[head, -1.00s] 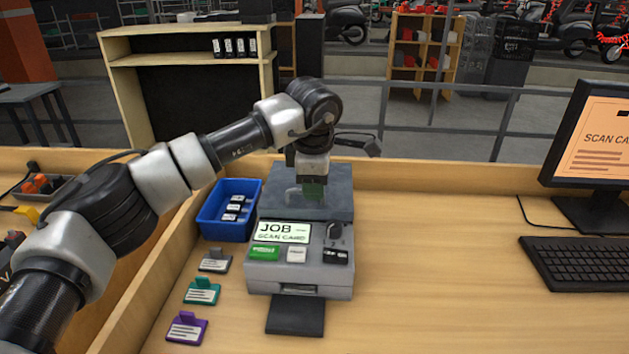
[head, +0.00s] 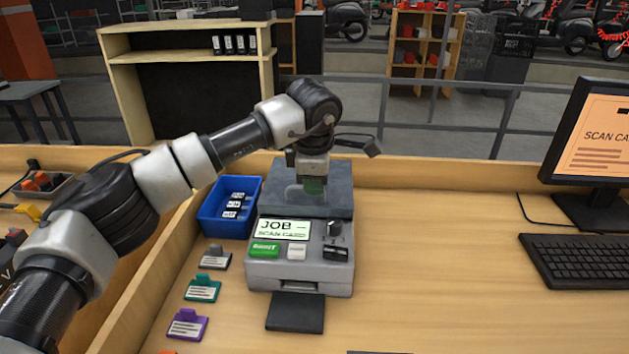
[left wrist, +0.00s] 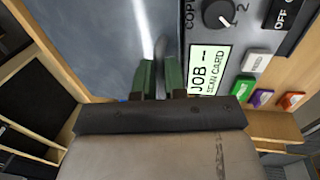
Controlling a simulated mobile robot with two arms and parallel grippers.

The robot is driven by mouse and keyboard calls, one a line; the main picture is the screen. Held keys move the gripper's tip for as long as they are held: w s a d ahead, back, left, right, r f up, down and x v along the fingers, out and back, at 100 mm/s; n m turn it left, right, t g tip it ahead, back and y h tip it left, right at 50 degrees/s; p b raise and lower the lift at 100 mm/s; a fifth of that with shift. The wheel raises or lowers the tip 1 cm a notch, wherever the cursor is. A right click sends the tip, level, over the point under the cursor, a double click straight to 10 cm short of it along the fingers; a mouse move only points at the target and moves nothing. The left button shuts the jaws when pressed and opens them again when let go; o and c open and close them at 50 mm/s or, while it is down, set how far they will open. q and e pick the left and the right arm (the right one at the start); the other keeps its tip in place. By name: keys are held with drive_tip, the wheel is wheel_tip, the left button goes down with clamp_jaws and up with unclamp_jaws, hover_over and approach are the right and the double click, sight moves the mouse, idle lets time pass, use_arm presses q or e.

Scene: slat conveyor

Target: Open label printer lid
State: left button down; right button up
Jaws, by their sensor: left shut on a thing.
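The label printer (head: 300,275) is a grey box on the bench with a screen reading JOB, buttons and a knob. Its dark grey lid (head: 335,203) lies over the back part and looks down; it fills the upper left of the left wrist view (left wrist: 85,35). My left gripper (head: 314,187) is over the lid, with green fingertips pointing down. In the left wrist view the fingers (left wrist: 160,75) are shut on the lid handle (left wrist: 161,50), which is mostly hidden between them. My right gripper is not in view.
A blue bin (head: 228,212) with labelled pieces stands left of the printer. Grey, teal (head: 203,289) and purple cards lie at the front left. A monitor (head: 590,145) and keyboard (head: 580,263) are at the right. The bench between printer and keyboard is clear.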

use_arm(q)
drive_tip(key=shift+w+r+p, duration=0.3)
drive_tip(key=shift+r+p, duration=0.05)
drive_tip(key=shift+r, duration=0.35)
drive_tip(key=w+r+p, duration=0.7)
drive_tip(key=p, duration=0.3)
drive_tip(key=shift+p, duration=0.35)
drive_tip(key=shift+a, duration=0.15)
